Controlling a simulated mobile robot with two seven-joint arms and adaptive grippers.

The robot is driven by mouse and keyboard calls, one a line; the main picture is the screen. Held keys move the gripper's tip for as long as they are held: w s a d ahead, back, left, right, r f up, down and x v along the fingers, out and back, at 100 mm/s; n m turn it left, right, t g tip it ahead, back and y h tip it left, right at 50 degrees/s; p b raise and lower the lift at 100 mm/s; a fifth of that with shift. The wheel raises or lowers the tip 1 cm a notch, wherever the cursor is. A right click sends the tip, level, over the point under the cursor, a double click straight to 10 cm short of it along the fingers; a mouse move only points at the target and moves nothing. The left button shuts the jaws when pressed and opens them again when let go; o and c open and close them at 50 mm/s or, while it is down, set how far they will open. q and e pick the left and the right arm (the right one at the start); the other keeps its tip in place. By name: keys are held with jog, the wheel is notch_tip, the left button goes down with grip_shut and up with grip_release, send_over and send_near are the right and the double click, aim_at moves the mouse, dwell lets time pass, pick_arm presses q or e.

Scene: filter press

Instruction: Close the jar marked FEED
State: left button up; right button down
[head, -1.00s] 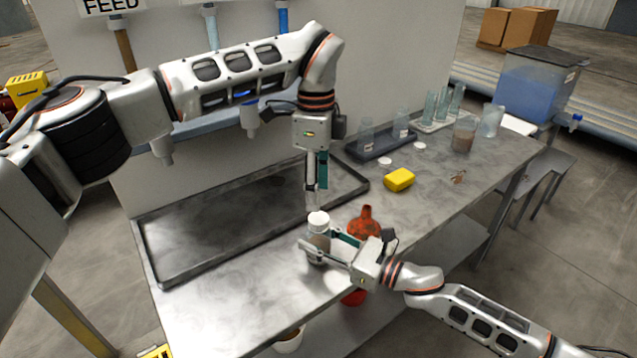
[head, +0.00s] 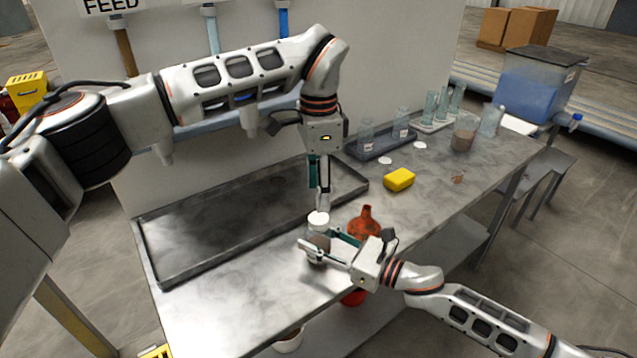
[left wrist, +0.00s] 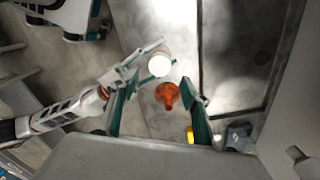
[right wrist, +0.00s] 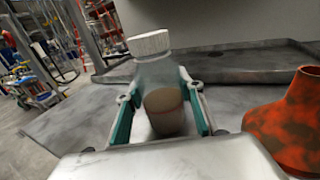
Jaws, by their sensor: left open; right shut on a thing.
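A clear jar (head: 318,243) with brownish contents stands upright near the table's front edge. A white ribbed cap (head: 318,219) sits on its mouth; I cannot tell how tightly. The jar (right wrist: 164,100) and cap (right wrist: 149,43) also show in the right wrist view. No marking is readable on the jar. My right gripper (right wrist: 158,98) is shut on the jar's body from the side. My left gripper (head: 321,202) points down just above the cap, open and empty. In the left wrist view the cap (left wrist: 159,65) lies near the open left fingers.
An orange-red flask (head: 364,224) stands close to the right of the jar. A dark tray (head: 220,235) lies behind and to the left. A yellow block (head: 399,180), loose white caps (head: 420,145) and racks of glassware are further right. A FEED sign (head: 112,5) hangs on the wall.

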aim_at(318, 218)
pick_arm(q)
jog(key=shift+f, duration=3.5)
